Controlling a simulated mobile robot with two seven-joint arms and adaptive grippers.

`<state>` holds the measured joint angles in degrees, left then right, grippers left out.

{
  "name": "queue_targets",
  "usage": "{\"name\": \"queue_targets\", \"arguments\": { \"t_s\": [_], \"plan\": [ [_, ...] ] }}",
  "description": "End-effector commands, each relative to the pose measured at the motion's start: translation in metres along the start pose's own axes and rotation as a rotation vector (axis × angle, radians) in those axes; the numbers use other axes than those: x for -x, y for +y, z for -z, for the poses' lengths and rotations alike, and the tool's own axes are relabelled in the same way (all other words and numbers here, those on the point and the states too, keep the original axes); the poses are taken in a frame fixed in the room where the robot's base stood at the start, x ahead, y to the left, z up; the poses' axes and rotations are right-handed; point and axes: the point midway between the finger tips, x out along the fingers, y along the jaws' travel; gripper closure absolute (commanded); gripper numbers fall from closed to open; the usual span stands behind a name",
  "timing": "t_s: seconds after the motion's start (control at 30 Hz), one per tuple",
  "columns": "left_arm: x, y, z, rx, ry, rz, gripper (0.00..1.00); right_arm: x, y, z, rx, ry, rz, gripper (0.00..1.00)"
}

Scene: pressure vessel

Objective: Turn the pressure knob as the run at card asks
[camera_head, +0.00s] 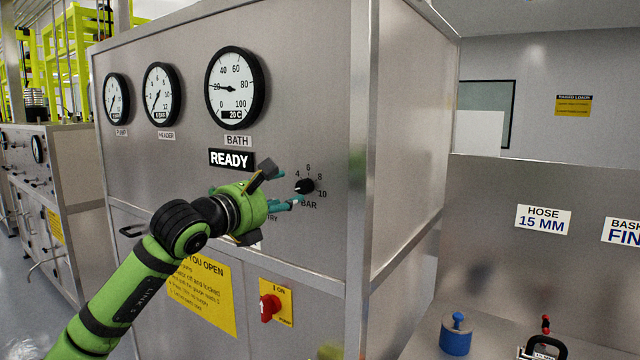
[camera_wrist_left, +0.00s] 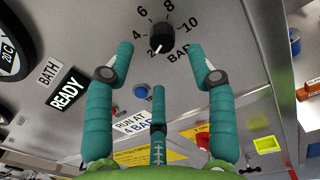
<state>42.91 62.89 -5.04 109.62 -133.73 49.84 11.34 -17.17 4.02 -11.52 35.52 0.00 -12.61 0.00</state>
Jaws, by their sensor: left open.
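The black pressure knob (camera_head: 305,186) sits on the steel panel front, with a printed scale from 2 to 10 and BAR. In the left wrist view the knob (camera_wrist_left: 161,34) has a white mark pointing near the 2. My left gripper (camera_head: 283,187) is open just in front of the knob. In the wrist view its teal fingers (camera_wrist_left: 161,52) stand either side of the knob, apart from it. The run at card (camera_wrist_left: 133,122) reads RUN AT, with a second line that looks like 4 BAR, partly hidden by a finger. My right gripper is not in view.
A READY sign (camera_head: 231,159) and the BATH gauge (camera_head: 235,87) are above my left wrist. A red switch (camera_head: 269,307) is low on the panel. A blue button (camera_wrist_left: 141,91) is below the knob. A blue weight-like object (camera_head: 456,336) stands on the right bench.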

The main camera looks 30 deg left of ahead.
Motion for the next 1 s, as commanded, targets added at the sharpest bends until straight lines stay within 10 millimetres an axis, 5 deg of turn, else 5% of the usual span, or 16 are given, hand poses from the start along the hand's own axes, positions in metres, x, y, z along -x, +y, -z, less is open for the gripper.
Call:
{"name": "queue_targets", "arguments": {
  "t_s": [0.4,0.8,0.93,1.0],
  "plan": [
    [-0.057,0.0,-0.003,0.007,0.002,0.004,0.44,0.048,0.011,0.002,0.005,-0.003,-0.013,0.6],
    [-0.066,-0.002,0.002,0.004,0.001,0.006,0.44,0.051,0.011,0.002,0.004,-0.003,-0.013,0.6],
    [-0.066,-0.002,0.002,0.005,0.001,0.006,0.92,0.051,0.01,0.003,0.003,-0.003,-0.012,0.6],
    [-0.066,-0.002,0.002,0.005,0.001,0.006,1.0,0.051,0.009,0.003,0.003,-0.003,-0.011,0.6]
  ]
}}
